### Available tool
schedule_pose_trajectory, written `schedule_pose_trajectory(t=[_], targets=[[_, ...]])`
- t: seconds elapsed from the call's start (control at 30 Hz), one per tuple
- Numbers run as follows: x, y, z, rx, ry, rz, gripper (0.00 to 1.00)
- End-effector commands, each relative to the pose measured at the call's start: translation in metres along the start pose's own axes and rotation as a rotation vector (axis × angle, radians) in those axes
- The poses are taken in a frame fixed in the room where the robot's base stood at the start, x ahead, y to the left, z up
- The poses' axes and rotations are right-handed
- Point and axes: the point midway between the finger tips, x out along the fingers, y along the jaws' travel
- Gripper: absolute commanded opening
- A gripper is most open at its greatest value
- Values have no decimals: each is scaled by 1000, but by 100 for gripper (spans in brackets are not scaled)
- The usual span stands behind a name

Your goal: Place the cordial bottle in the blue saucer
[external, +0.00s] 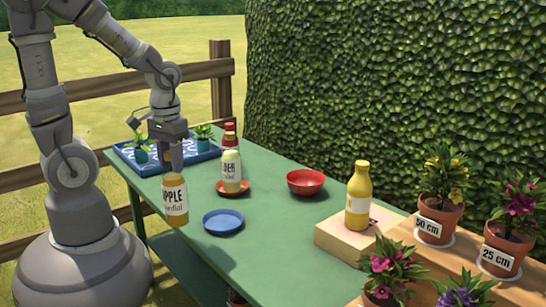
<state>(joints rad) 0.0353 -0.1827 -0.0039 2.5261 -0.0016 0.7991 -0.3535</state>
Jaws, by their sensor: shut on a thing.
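A cordial bottle (175,203) with amber contents and a cream label reading "APPLE ...rdial" hangs upright below my gripper (172,158). My gripper points down and is shut on the top of this bottle, hiding its cap and neck. The bottle is in front of the table's near left edge; I cannot tell how far its base is above the tabletop. The blue saucer (223,222) lies on the green table just right of the bottle, and it looks empty.
Another bottle (231,168), labelled "...DER", stands on a red saucer (219,188), with a red-capped bottle (230,130) behind. A red bowl (306,182) is further right. A yellow bottle (358,200) stands on a wooden block (335,238). A blue tray (205,154) holds small plants.

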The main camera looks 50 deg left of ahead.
Motion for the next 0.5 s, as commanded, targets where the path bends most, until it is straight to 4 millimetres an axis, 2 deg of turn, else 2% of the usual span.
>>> schedule_pose_trajectory(t=[0.07,0.5], targets=[[-7,2,-5,0,-5,-2,0],[-4,9,-23,1,-3,-1,0]])
